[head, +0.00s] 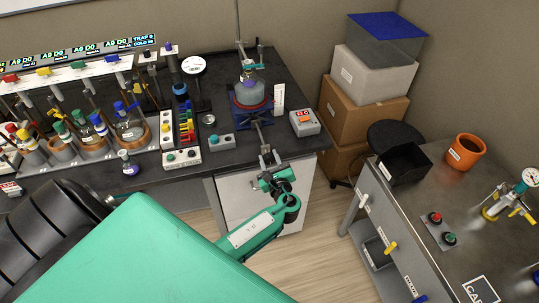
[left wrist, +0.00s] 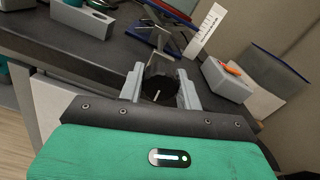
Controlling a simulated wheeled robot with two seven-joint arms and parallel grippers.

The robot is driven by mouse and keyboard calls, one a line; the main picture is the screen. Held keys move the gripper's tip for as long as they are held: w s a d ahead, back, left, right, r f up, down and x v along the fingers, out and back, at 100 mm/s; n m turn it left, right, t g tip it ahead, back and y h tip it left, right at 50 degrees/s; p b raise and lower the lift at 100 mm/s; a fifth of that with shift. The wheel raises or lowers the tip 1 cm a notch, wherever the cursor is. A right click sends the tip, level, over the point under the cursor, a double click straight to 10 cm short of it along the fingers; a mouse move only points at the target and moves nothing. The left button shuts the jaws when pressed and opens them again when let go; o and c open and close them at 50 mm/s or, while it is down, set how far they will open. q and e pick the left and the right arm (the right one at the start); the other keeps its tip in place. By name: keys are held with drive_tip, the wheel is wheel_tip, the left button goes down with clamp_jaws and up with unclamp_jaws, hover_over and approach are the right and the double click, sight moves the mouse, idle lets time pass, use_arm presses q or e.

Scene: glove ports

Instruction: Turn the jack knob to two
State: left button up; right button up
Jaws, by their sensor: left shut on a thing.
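The lab jack (head: 252,119) is blue and stands near the front edge of the dark bench, with a flask (head: 247,92) on top. A metal rod (head: 261,138) runs from it toward me. My left gripper (head: 268,158) is at the end of that rod, just off the bench's front edge. In the left wrist view, the dark round jack knob (left wrist: 160,88) sits between the two grey fingers of the left gripper (left wrist: 160,87), which are shut on it. A white scale strip (head: 279,96) stands right of the jack; its marks are too small to read. My right gripper is not in view.
Stacked boxes (head: 366,107) stand beyond the bench's right end. A second table (head: 440,190) is at the right.

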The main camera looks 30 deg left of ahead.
use_arm(q)
drive_tip(key=shift+f+m, duration=0.1)
drive_tip(key=shift+m, duration=0.4)
drive_tip(key=shift+p, duration=0.3)
drive_tip(key=o, duration=1)
drive_tip(key=shift+d, duration=0.1)
drive_tip(key=b+v, duration=0.4)
drive_tip(key=v, duration=0.9)
drive_tip(key=shift+s+d, duration=0.3)
